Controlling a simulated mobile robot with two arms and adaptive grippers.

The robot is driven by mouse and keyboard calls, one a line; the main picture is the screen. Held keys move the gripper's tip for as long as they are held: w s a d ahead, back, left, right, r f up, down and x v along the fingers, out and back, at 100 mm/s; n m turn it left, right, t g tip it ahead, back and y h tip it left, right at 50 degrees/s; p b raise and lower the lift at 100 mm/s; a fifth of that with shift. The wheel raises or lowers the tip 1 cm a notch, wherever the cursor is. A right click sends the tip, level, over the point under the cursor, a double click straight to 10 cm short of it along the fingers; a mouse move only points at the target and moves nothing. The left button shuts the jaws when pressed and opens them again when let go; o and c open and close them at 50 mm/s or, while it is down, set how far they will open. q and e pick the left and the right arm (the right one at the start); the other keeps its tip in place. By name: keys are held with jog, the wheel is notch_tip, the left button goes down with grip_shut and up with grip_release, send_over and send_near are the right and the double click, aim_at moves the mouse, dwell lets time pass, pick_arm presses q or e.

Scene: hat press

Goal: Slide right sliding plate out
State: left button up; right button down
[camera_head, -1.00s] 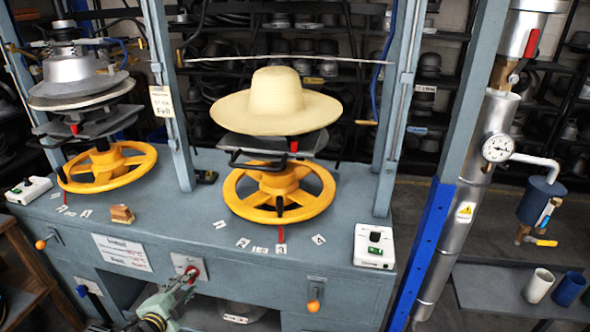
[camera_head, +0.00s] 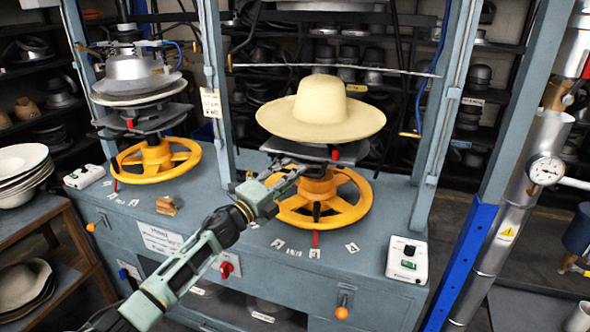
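The right sliding plate (camera_head: 343,156) is a dark flat plate under a straw hat (camera_head: 320,110), above the right yellow handwheel (camera_head: 346,213). A small red part sits at its front edge. My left gripper (camera_head: 290,177) is raised in front of the plate's left front side, just above the wheel's left rim. It overlaps the place where the plate's dark handle lies and hides most of it. I cannot tell whether the fingers touch the handle or how far apart they are. My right gripper is out of view.
A left press with its own yellow handwheel (camera_head: 155,163) stands on the grey bench. Blue-grey posts flank the right press. A white control box (camera_head: 407,259) stands at the bench's front right. A wooden shelf (camera_head: 72,225) with hats is at left. Steel pipes rise at right.

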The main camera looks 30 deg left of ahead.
pick_arm(q)
jog(key=shift+x, duration=0.75)
jog(key=shift+c, duration=0.4)
grip_shut()
jog(key=shift+f, duration=0.1)
